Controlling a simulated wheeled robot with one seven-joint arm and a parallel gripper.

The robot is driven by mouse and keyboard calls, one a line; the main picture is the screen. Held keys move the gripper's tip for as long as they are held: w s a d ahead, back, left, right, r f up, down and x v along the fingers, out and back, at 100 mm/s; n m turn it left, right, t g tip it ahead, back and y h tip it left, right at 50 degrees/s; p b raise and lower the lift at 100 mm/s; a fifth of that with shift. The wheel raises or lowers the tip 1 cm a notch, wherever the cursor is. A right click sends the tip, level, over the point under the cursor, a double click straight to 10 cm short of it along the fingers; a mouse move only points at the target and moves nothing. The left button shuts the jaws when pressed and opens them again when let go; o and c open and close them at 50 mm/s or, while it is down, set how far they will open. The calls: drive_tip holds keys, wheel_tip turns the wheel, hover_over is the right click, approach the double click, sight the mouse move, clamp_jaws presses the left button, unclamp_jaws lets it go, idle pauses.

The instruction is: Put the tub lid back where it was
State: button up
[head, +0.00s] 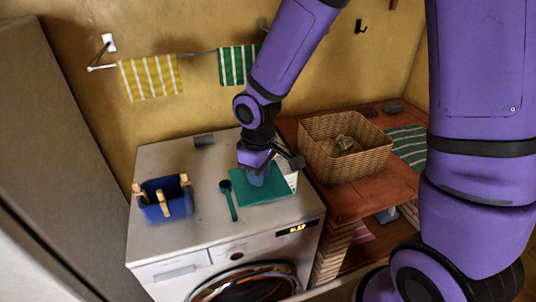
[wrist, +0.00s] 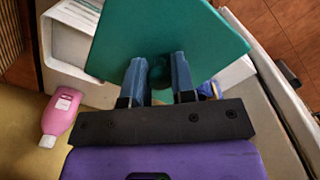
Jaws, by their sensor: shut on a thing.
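The tub lid (head: 262,192) is a flat teal square, also in the wrist view (wrist: 200,30). My gripper (head: 257,178) is shut on its round knob; in the wrist view the blue fingertips (wrist: 160,75) stand on either side of the knob. The lid is over the washing machine top; its height above the surface is hard to tell. A white tub (head: 287,179) stands just right of and behind the lid, partly hidden by the gripper and lid. In the wrist view the tub (wrist: 62,65) is at upper left, partly covered by the lid.
A teal scoop (head: 230,200) lies left of the lid. A blue peg basket (head: 165,198) stands farther left on the washing machine (head: 170,245). A pink bottle (wrist: 60,115) is beside the tub. A wicker basket (head: 345,165) sits on the brick counter at right.

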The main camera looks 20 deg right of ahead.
drive_tip(key=w+d+f, duration=0.2)
drive_tip(key=w+d, duration=0.2)
drive_tip(key=w, duration=0.2)
drive_tip(key=w+d+f, duration=0.3)
drive_tip(key=w+d, duration=0.1)
drive_tip(key=w, duration=0.3)
drive_tip(key=shift+w+d, duration=0.15)
drive_tip(key=shift+d, duration=0.25)
drive_tip(key=shift+f, duration=0.6)
drive_tip(key=o, duration=0.9)
